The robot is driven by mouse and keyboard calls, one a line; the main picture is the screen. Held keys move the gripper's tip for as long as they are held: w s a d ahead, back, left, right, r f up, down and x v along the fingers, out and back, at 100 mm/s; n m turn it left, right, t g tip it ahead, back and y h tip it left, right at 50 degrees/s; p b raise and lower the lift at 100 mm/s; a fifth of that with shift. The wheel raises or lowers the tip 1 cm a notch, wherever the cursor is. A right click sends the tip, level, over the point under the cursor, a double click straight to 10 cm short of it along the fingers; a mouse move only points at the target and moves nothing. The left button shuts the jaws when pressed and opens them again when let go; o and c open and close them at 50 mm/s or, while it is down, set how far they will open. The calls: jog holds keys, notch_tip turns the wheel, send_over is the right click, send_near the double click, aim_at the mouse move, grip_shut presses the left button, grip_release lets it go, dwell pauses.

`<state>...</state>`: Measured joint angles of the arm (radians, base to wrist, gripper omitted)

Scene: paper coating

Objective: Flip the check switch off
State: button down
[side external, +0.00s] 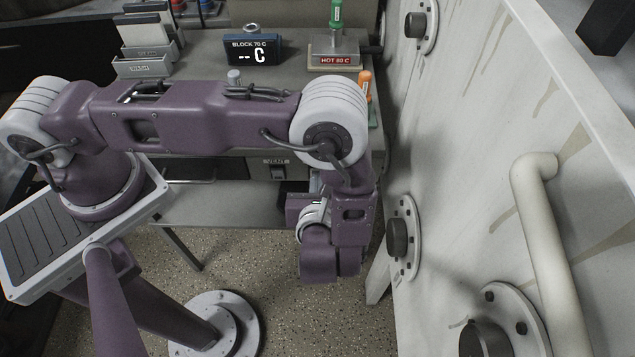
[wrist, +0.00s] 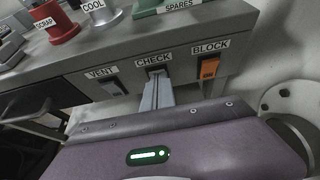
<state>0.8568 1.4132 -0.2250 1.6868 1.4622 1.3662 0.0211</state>
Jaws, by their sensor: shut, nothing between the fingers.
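In the wrist view, the CHECK label (wrist: 154,58) is on the grey bench front, between VENT and BLOCK. My gripper (wrist: 156,82) is shut and empty, its fingers pointing at the spot just below that label. The fingertips cover most of the check switch (wrist: 156,71), so I cannot tell its position or whether they touch it. In the side external view, my wrist hangs in front of the bench's right part, and the fingers and check switch are hidden behind my arm.
The dark VENT switch (wrist: 112,87) is left of my fingers, and the orange BLOCK switch (wrist: 209,68) is close on the right. A stained white wall (side external: 450,130) bounds the right.

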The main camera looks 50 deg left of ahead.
jog(key=shift+w+a, duration=0.1)
jog(key=shift+w+a+r, duration=0.15)
jog(key=shift+r, duration=0.75)
